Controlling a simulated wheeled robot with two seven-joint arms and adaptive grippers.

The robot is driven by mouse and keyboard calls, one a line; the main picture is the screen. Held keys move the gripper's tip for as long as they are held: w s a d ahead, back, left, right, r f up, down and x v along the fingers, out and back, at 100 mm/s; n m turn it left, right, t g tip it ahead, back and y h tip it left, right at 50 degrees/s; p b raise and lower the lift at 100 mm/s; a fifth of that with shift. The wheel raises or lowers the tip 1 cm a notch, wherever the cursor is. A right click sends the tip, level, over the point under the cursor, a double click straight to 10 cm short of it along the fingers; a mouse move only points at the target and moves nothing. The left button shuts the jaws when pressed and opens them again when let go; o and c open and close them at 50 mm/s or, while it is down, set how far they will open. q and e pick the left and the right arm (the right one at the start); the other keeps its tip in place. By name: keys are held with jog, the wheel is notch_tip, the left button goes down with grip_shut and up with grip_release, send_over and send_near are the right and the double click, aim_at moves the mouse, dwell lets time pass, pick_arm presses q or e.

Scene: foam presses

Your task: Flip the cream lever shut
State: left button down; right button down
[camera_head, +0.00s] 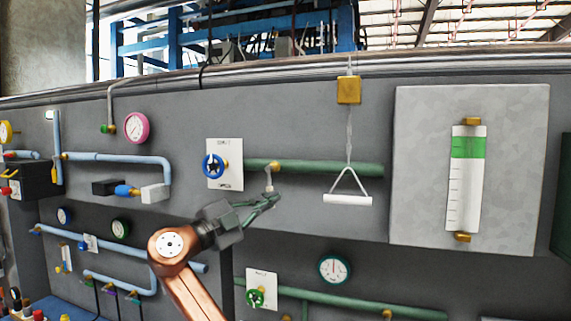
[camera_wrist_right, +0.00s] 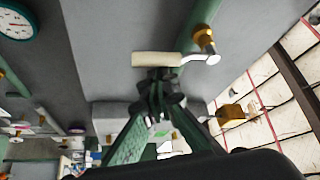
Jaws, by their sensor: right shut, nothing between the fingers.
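The cream lever (camera_head: 269,180) hangs down from a brass valve (camera_head: 275,166) on the green pipe (camera_head: 330,169), crosswise to the pipe. In the right wrist view its cream grip (camera_wrist_right: 155,59) sits just beyond my fingertips, joined by a bent metal arm to the brass valve (camera_wrist_right: 204,38). My right gripper (camera_head: 275,199) is shut and empty, with its tips close to the lever's lower end. In the right wrist view the fingertips (camera_wrist_right: 160,80) overlap the grip's edge; I cannot tell whether they touch. My left gripper is not in view.
A white pull handle (camera_head: 348,199) hangs on a chain right of the lever. A blue handwheel (camera_head: 213,165) on a white plate is to its left. A level gauge (camera_head: 466,180) stands further right. Below are a teal-rimmed dial (camera_head: 334,268) and a green handwheel (camera_head: 255,297).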

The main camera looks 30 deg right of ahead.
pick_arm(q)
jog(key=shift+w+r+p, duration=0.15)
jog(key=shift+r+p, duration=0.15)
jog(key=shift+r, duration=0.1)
pick_arm(e)
jog(key=shift+w+a+f, duration=0.15)
jog(key=shift+w+a, duration=0.1)
jog(key=shift+w, duration=0.1)
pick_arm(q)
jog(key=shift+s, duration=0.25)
